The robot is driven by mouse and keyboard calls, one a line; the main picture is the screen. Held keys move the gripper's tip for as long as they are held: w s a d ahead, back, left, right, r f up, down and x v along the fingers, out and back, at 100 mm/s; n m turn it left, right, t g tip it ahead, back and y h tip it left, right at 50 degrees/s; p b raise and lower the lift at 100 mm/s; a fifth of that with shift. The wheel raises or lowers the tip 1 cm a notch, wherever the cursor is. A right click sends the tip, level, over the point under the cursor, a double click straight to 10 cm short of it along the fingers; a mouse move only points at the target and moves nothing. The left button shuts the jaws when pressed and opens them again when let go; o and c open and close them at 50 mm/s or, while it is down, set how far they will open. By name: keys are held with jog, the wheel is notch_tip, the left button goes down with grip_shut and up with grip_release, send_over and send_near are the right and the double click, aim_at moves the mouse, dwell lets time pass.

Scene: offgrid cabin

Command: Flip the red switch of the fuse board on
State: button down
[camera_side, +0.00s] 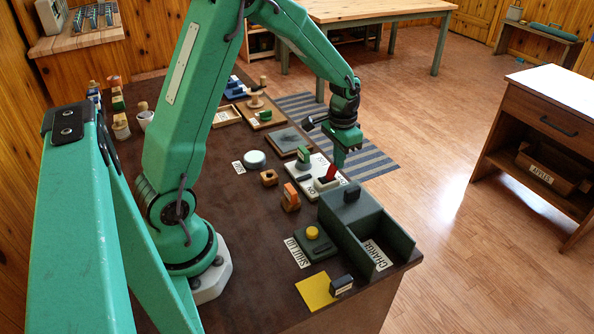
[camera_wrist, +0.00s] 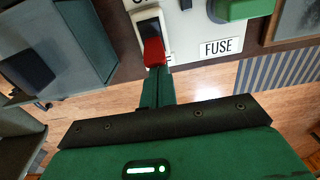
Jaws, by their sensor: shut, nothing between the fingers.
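The fuse board is a white panel (camera_side: 302,181) lying on the dark bench, and it also shows in the wrist view (camera_wrist: 188,35). Its red switch (camera_side: 330,174) sits in a pale frame, with a dark part beside the red part. In the wrist view the red switch (camera_wrist: 153,51) is at upper middle. My gripper (camera_side: 338,164) is shut and empty, pointing down at the red switch. In the wrist view the fingertips of my gripper (camera_wrist: 156,72) meet the red part's lower edge. I cannot tell whether they touch it.
A green handle (camera_side: 304,157) stands on the same board, near the FUSE label (camera_wrist: 220,47). A dark green open box (camera_side: 350,215) with a CHARGE label stands close in front. A yellow button (camera_side: 312,232) and small wooden blocks (camera_side: 290,198) are nearby. Air above the board's right side is clear.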

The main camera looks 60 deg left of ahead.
aim_at(329, 171)
jog(key=shift+s, duration=0.15)
jog(key=shift+s+r+t, duration=0.25)
jog(key=shift+s+t, duration=0.25)
jog(key=shift+t, duration=0.4)
jog(key=shift+s+r, duration=0.2)
jog(key=shift+s, duration=0.9)
jog(key=shift+r, duration=0.15)
jog(key=shift+r, duration=0.6)
jog(key=shift+w+r, duration=0.1)
jog(key=shift+w, duration=0.05)
